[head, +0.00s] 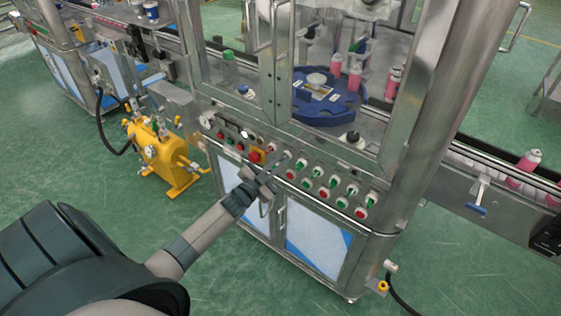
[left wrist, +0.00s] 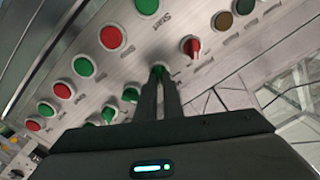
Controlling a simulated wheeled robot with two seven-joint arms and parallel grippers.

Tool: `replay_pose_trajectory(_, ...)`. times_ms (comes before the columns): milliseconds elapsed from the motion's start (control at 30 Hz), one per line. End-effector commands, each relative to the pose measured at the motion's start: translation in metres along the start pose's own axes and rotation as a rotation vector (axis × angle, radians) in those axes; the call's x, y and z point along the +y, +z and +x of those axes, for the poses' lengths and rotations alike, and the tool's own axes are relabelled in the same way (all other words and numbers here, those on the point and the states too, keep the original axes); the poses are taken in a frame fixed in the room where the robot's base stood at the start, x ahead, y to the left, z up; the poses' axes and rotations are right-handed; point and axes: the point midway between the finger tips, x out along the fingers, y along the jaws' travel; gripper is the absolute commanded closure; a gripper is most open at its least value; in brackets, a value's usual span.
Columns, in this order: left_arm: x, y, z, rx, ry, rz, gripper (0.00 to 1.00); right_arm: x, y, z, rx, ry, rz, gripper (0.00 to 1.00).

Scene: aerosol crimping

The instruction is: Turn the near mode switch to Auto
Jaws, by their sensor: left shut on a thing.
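The control panel (head: 325,172) runs along the front of the steel machine, with rows of red and green buttons and switches. My left gripper (head: 279,167) reaches up to it from the lower left. In the left wrist view, the narrow fingers of my left gripper (left wrist: 160,88) are closed around a small green switch knob (left wrist: 157,70). The fingers cover most of the knob, so its pointing angle and label cannot be read. A red switch knob (left wrist: 190,46) sits beside it, apart from the fingers. My right gripper is in neither view.
A yellow pump unit (head: 160,157) stands at the machine's left. A blue turntable (head: 328,100) with pink cans is behind the glass doors. Green floor lies open in front.

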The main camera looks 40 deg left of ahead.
Motion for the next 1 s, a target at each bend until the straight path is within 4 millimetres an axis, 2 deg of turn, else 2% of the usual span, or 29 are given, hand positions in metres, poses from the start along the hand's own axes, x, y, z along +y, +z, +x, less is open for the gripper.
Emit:
replay_pose_trajectory(133, 0.001, 0.001, -0.001, -0.002, 0.001, 0.001, 1.00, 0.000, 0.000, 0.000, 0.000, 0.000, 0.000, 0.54)
replay_pose_trajectory(200, 0.001, 0.001, -0.001, -0.002, 0.001, 0.001, 0.79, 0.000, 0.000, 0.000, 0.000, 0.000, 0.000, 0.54)
replay_pose_trajectory(233, 0.001, 0.001, -0.001, -0.002, 0.001, 0.001, 0.74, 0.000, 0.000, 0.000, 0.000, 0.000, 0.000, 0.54)
replay_pose_trajectory(667, 0.001, 0.001, -0.003, 0.000, 0.001, 0.000, 0.74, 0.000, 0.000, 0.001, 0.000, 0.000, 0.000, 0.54)
replay_pose_trajectory(867, 0.001, 0.002, -0.018, -0.002, 0.000, 0.000, 0.74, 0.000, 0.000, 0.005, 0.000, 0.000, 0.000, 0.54)
replay_pose_trajectory(1000, 0.002, 0.003, -0.036, -0.002, 0.002, 0.001, 0.74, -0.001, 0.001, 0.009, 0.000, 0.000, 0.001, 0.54)
